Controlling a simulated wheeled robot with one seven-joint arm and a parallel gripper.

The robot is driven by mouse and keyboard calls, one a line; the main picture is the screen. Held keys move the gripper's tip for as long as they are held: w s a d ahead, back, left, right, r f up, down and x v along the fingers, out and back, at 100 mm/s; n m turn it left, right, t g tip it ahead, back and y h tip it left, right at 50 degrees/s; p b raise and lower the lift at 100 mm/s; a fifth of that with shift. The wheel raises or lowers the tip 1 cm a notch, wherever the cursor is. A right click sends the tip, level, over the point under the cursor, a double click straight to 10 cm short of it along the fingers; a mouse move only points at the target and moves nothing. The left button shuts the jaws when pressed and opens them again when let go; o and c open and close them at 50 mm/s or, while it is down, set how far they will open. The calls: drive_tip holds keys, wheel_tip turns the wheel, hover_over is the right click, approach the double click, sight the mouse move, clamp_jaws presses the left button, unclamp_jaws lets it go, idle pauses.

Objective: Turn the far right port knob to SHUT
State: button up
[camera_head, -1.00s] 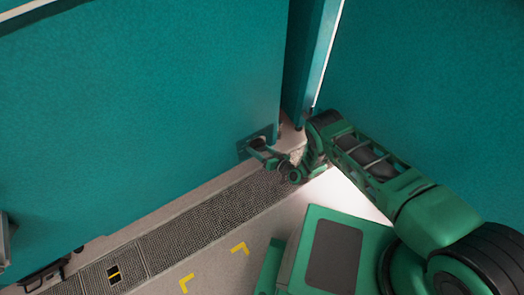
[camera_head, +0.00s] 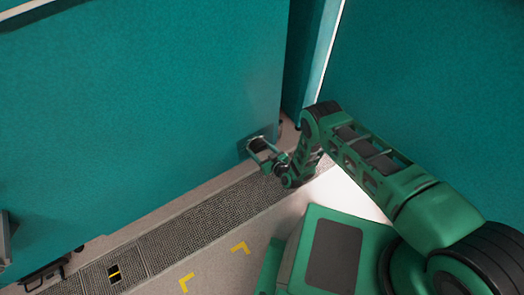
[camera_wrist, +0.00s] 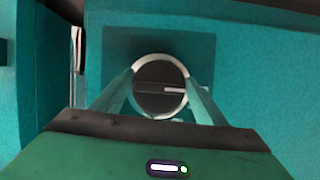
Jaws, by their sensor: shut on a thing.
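The port knob (camera_wrist: 152,100) is a round dark dial with a pale rim, set on a darker square plate (camera_wrist: 117,43) on the teal chamber wall. A white mark on its face points to the right in the wrist view. My gripper (camera_wrist: 160,88) is shut on the knob, with one finger on each side of its rim. In the head view my gripper (camera_head: 262,149) reaches the knob (camera_head: 257,144) low at the right end of the left chamber's wall. No SHUT label is readable in either view.
The left chamber wall (camera_head: 140,110) and the right chamber wall (camera_head: 440,90) flank a narrow gap. A dark floor grating (camera_head: 200,222) runs along the left chamber's foot. Yellow corner marks (camera_head: 240,248) lie on the pale floor, which is clear there.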

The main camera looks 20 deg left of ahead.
drive_tip(key=shift+w+a+r+n+t, duration=0.1)
drive_tip(key=shift+w+r+n+t, duration=0.1)
drive_tip(key=shift+n+t, duration=0.2)
drive_tip(key=o, duration=0.8)
drive_tip(key=shift+s+f, duration=0.1)
drive_tip(key=shift+s, duration=0.05)
drive_tip(key=shift+s, duration=0.1)
drive_tip(key=v, duration=1)
drive_tip(key=shift+d+r, duration=0.25)
drive_tip(key=shift+r, duration=0.05)
drive_tip(key=shift+s, duration=0.15)
